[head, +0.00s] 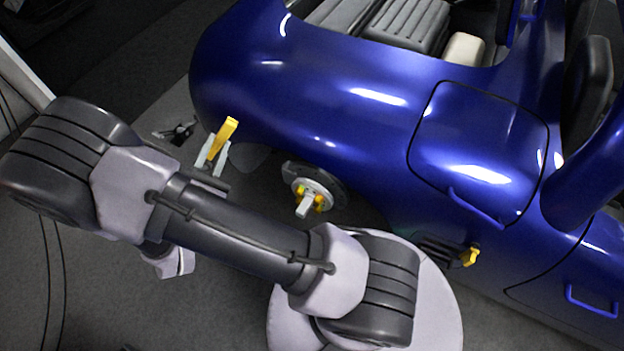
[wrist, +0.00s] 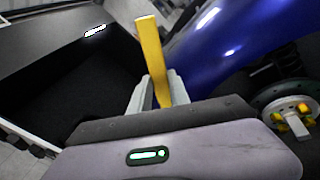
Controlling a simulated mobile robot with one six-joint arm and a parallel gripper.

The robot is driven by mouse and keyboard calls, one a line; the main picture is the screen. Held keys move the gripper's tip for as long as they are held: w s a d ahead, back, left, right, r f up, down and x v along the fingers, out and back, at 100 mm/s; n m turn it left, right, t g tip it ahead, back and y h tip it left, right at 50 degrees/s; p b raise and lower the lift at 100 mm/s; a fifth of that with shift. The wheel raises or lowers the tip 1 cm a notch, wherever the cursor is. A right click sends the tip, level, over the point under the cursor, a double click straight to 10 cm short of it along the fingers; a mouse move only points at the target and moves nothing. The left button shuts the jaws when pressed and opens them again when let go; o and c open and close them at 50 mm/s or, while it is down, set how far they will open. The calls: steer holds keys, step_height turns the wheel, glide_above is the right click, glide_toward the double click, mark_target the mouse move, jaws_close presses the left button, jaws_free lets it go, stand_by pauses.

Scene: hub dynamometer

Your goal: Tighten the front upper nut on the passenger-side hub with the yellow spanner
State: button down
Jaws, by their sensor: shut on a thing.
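My gripper (head: 212,157) is shut on the yellow spanner (head: 226,132), which sticks out past the fingertips. The spanner also shows in the wrist view (wrist: 152,58), upright between the two grey fingers (wrist: 156,95). The hub (head: 316,190) is a round metal disc under the blue car, to the right of my gripper and apart from it. It carries yellow nuts (head: 299,190) and a pale block-like shaft in the middle. In the wrist view the hub (wrist: 290,112) is at the right edge. Which nut is the front upper one I cannot tell.
The blue car body (head: 330,100) overhangs the hub and fills the upper right. A yellow piece (head: 469,257) sits at the car's side. A dark box-like surface (wrist: 60,100) stands left in the wrist view. Grey floor (head: 230,300) is open below my arm.

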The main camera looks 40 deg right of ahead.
stand_by(0.3)
steer(key=s+d+f+g+h, duration=0.1)
steer(key=d+f, duration=0.2)
steer(key=f, duration=0.3)
steer(key=s+d+f+n+g, duration=0.1)
steer(key=d+f, duration=0.1)
steer(key=f, duration=0.4)
steer(key=s+d+f+g+h, duration=0.1)
steer(key=d+f, duration=0.2)
steer(key=f, duration=0.3)
steer(key=s+d+f+g, duration=0.1)
steer(key=s+d+f, duration=0.7)
steer(key=d+f, duration=0.3)
steer(key=shift+s+f+n+g+h, duration=0.35)
steer(key=shift+f+n+g+h, duration=0.05)
steer(key=shift+f, duration=0.5)
steer(key=shift+d, duration=0.1)
steer(key=shift+x, duration=1.55)
